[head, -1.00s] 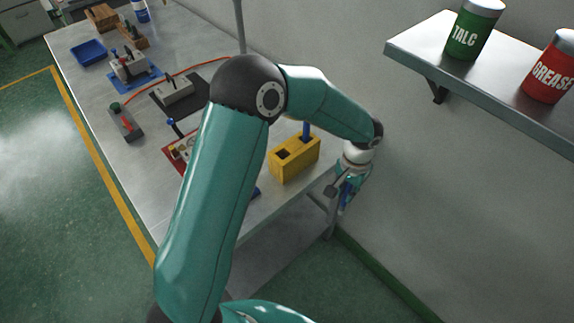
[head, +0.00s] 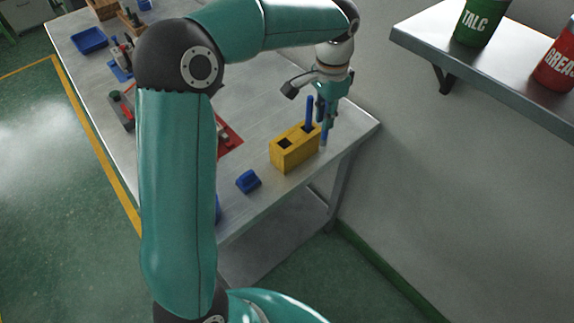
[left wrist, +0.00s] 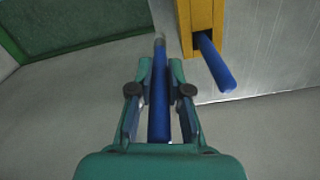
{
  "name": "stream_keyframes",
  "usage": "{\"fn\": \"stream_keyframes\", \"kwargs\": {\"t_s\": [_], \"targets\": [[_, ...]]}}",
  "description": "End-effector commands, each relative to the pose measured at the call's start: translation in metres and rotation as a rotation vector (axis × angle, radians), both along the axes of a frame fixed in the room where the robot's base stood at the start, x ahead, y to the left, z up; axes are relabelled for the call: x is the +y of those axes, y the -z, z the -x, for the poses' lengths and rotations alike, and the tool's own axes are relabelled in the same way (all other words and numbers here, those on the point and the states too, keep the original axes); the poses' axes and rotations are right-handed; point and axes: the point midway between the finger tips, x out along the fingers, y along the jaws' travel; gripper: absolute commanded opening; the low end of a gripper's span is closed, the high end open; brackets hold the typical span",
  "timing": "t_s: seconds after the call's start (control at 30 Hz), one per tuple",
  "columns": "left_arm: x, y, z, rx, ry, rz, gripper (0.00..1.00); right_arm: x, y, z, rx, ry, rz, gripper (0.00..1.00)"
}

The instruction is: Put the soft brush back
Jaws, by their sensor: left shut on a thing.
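My left gripper (head: 324,112) is shut on a soft brush (left wrist: 158,105) with a blue handle. The brush hangs about upright, and its pale tip (head: 323,146) points down, just right of the yellow block (head: 297,155). In the left wrist view the brush lies between the two fingers (left wrist: 158,80), apart from the block (left wrist: 186,25). The block stands on the bench and has two square holes in its top. The left hole (head: 285,143) is empty; another blue handle (head: 309,112) stands in the right one. My right gripper is not in view.
A small blue piece (head: 248,181) lies on the bench (head: 255,110) left of the block. The wall is close on the right, with a shelf (head: 480,68) holding a talc tin (head: 477,25) and a grease tin (head: 556,65).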

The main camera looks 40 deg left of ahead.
Motion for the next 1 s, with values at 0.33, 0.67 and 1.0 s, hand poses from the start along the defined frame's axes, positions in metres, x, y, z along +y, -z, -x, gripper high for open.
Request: {"fn": "stream_keyframes", "kwargs": {"t_s": [0.33,0.67,1.0], "targets": [[0.063,-0.134,0.053,-0.003,0.052,0.001,0.00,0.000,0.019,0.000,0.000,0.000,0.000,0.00],[0.070,-0.113,0.069,0.010,0.061,0.002,0.00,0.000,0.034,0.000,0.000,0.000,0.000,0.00],[0.069,-0.025,0.069,0.009,0.060,0.003,0.00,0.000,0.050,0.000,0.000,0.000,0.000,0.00]]}}
